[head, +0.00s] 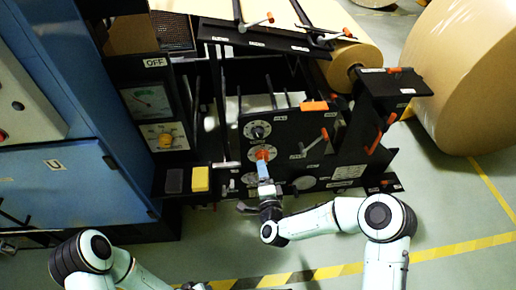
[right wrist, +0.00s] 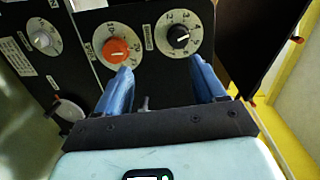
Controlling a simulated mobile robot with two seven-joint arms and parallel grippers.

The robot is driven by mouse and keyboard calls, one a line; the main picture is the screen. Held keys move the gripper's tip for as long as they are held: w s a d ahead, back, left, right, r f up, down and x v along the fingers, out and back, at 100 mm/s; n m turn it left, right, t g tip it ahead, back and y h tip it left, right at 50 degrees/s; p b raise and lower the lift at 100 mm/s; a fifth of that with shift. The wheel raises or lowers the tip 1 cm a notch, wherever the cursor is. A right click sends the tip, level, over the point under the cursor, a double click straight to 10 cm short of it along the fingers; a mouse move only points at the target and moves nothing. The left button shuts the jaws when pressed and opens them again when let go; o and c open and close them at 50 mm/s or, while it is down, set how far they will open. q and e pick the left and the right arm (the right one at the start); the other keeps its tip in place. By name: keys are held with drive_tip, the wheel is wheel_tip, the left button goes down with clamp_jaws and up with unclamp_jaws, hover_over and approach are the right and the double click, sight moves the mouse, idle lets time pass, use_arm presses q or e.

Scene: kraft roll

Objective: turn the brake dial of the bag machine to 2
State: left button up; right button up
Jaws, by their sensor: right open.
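The bag machine's black panel (head: 285,140) carries dials on white scales. An orange dial (head: 262,155) sits below a black dial (head: 257,130). In the right wrist view the orange dial (right wrist: 116,50) is left of the black dial (right wrist: 180,38), and a grey dial (right wrist: 41,38) is further left. The labels are too small to tell which is the brake dial. My right gripper (head: 263,168) is in front of the panel by the orange dial; its blue fingers (right wrist: 163,80) are open and empty, apart from the knobs. My left gripper is out of view.
A yellow block (head: 201,179) and a dark block (head: 174,181) lie on a ledge left of the panel. A blue cabinet (head: 60,110) stands at left. A large kraft roll (head: 465,75) stands at right. Orange-tipped levers (head: 317,140) stick out from the panel. Open floor lies in front.

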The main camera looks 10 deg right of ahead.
sight(258, 136)
drive_tip(key=shift+m+t+h, duration=0.4)
drive_tip(key=shift+m+t, duration=0.2)
drive_tip(key=shift+m, duration=0.1)
drive_tip(key=w+b, duration=0.1)
drive_tip(key=w, duration=0.3)
drive_tip(key=w+r+b, duration=0.1)
drive_tip(key=w, duration=0.4)
drive_tip(key=w+r+b, duration=0.1)
drive_tip(key=w, duration=0.3)
drive_tip(key=shift+w+d, duration=0.15)
drive_tip(key=shift+w, duration=0.15)
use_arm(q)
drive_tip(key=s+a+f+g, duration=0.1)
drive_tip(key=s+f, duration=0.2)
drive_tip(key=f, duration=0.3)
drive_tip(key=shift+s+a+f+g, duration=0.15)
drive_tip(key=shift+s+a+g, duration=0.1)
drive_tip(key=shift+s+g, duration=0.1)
use_arm(e)
drive_tip(key=shift+w, duration=0.5)
drive_tip(key=shift+r, duration=0.1)
drive_tip(key=c, duration=1.1)
